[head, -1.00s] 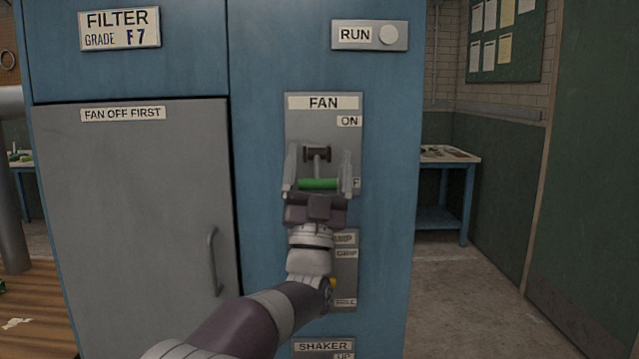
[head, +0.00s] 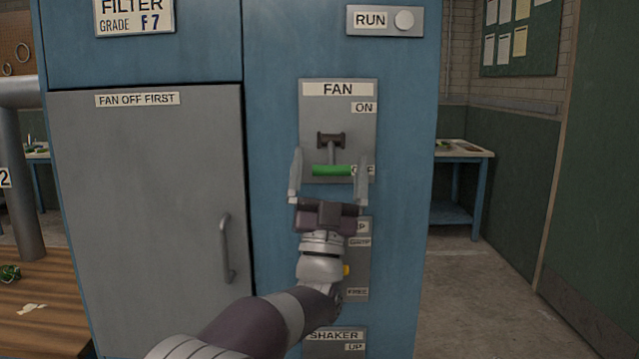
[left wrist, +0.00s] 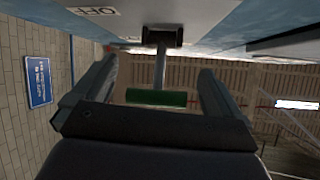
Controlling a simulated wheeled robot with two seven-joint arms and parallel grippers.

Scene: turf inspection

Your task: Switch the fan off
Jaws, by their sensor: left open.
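The fan switch panel (head: 310,120) is on the blue cabinet, with ON above and a partly covered OFF label (head: 363,170) below. Its lever runs from a dark pivot bracket (head: 331,140) to a green crossbar handle (head: 332,170), which shows below the bracket, level with OFF. My left gripper (head: 328,165) is open, one finger on each side of the handle, with gaps visible. The left wrist view shows the handle (left wrist: 156,98) between the open fingers, sticking out from the panel. My right gripper is not in view.
A round pale RUN lamp (head: 404,20) is above the panel. Another switch panel (head: 357,270) is below, partly behind my arm, above a SHAKER panel (head: 334,336). A grey door (head: 150,220) labelled FAN OFF FIRST is at left. Open floor (head: 490,310) lies at right.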

